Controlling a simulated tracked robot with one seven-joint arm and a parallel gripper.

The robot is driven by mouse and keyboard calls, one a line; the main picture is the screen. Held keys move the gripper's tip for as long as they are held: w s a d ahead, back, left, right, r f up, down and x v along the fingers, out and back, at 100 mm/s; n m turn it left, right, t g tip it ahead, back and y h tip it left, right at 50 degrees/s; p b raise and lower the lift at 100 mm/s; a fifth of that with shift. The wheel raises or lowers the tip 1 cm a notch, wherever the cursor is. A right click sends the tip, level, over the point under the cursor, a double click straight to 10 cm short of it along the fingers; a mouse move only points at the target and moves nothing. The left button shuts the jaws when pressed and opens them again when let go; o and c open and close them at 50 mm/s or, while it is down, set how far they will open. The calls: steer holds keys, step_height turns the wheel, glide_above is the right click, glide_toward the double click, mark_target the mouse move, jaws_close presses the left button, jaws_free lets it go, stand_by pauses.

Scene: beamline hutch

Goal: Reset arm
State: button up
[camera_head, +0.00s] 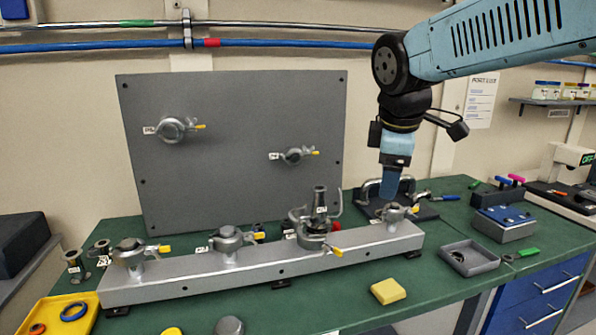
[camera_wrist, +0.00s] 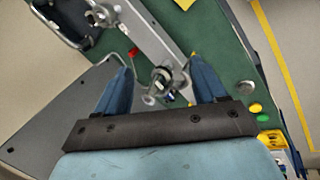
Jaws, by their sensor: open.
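My arm reaches in from the upper right in the head view, and my gripper (camera_head: 389,190) points down above the right end of the grey metal rail. In the wrist view the two blue fingers of my gripper (camera_wrist: 164,85) are spread apart with nothing held between them. A clamp fitting (camera_wrist: 163,80) on the rail shows beyond and between the fingertips. In the head view the rail (camera_head: 270,268) carries several clamp fittings with yellow-tipped levers. The one with a tall upright stub (camera_head: 319,210) stands right of the middle.
A grey upright panel (camera_head: 240,110) with two clamp fittings stands behind the rail. A grey tray (camera_head: 470,258), a yellow block (camera_head: 388,291) and a blue-topped box (camera_head: 504,222) are on the green bench (camera_head: 430,290). A yellow tray (camera_head: 50,318) is at the front left.

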steer(key=s+d+f+m, duration=0.3)
steer(key=s+m, duration=0.2)
steer(key=m, duration=0.2)
steer(key=s+d+f+m+t+y, duration=0.1)
steer(key=s+d+f+m, duration=0.2)
steer(key=s+m, duration=0.2)
steer(key=m, duration=0.2)
steer(key=shift+s+d+m, duration=0.25)
steer(key=shift+d+m, duration=0.05)
